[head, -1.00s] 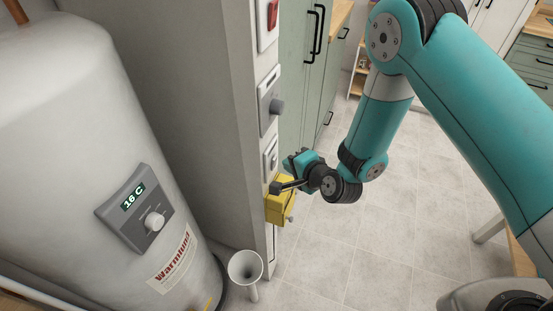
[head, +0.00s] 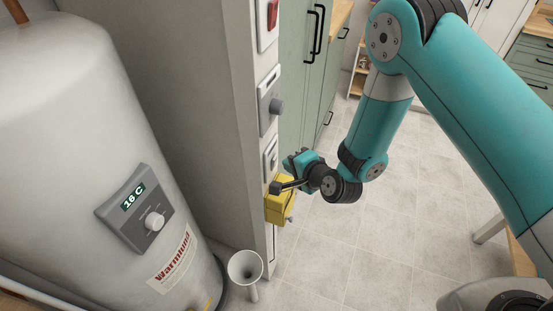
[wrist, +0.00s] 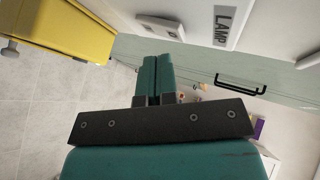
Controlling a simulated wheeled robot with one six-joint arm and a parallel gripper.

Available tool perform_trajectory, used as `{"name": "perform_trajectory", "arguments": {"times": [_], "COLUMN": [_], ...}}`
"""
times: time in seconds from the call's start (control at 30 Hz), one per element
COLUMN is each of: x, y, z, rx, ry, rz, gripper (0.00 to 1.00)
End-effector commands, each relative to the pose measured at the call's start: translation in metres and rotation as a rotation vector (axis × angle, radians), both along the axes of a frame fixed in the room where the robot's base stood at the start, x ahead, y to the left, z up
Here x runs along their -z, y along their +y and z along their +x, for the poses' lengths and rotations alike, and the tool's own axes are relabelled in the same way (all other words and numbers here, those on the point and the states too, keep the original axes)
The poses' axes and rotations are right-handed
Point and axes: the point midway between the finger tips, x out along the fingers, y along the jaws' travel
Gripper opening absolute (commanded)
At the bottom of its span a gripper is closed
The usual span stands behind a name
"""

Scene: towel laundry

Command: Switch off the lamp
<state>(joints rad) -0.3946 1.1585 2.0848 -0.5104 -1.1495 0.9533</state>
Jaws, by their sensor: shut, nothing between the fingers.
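My gripper (head: 290,163) is close to that end, just right of and slightly below the plate. In the wrist view its teal fingers (wrist: 157,60) are together, with nothing between them. The lamp itself is not identifiable.
A yellow box (head: 280,205) is mounted low on the wall end, just under my gripper. Above are a grey dial unit (head: 268,100) and a red switch (head: 273,13).

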Motion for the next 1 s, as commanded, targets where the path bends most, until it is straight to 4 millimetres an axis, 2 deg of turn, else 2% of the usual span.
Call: {"name": "perform_trajectory", "arguments": {"times": [1.0], "x": [-0.0014], "y": [0.0082], "z": [0.0039], "rx": [0.0], "ry": [0.0], "rz": [0.0], "gripper": [0.0]}}
